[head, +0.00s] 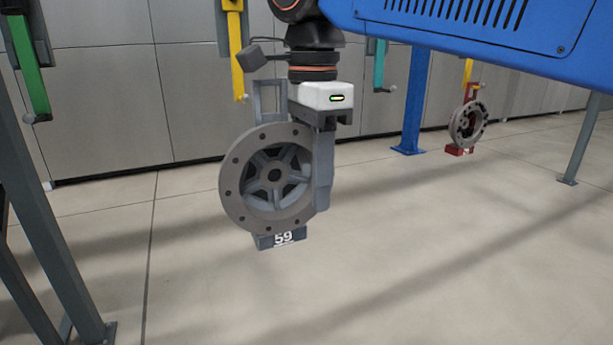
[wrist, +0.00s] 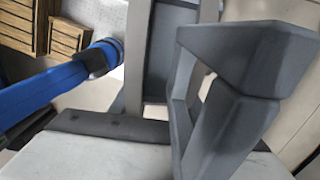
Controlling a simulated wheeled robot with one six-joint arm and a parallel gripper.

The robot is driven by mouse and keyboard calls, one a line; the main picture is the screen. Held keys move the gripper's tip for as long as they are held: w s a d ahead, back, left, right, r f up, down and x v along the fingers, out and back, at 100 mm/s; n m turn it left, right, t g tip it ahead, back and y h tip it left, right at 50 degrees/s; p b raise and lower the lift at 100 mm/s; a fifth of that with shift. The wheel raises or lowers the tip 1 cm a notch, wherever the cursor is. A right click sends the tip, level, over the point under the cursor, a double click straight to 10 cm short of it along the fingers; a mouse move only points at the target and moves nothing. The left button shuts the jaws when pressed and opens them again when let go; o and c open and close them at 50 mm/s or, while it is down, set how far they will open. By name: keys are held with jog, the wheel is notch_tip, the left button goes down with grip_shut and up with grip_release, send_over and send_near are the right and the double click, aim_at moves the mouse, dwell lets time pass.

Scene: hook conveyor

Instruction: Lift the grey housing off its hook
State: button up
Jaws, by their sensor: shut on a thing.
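The grey housing (head: 233,195) is a round flanged casting with bolt holes, an open spoked centre, a square loop on top and a dark block marked 59 below. It hangs upright above the floor in the head view. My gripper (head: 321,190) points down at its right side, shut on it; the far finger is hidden. A yellow hook (head: 236,60) is left of the loop; its pin end looks bare and apart from the loop, though depth is hard to judge. In the wrist view, a large grey finger (wrist: 240,85) fills the right, and grey frame bars stand beyond it.
A green hook (head: 28,65) hangs at left and a teal hook (head: 379,65) behind. Another housing on a red fixture (head: 468,122) hangs at back right. A blue post (head: 413,100) and grey legs stand around. The middle floor is clear. The wrist view shows wooden pallets (wrist: 68,35).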

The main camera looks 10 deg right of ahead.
jog(key=shift+r, duration=0.8)
jog(key=shift+s, duration=0.15)
jog(key=s+d, duration=0.3)
jog(key=s, duration=0.9)
jog(key=shift+s+d, duration=0.35)
dwell(1.1)
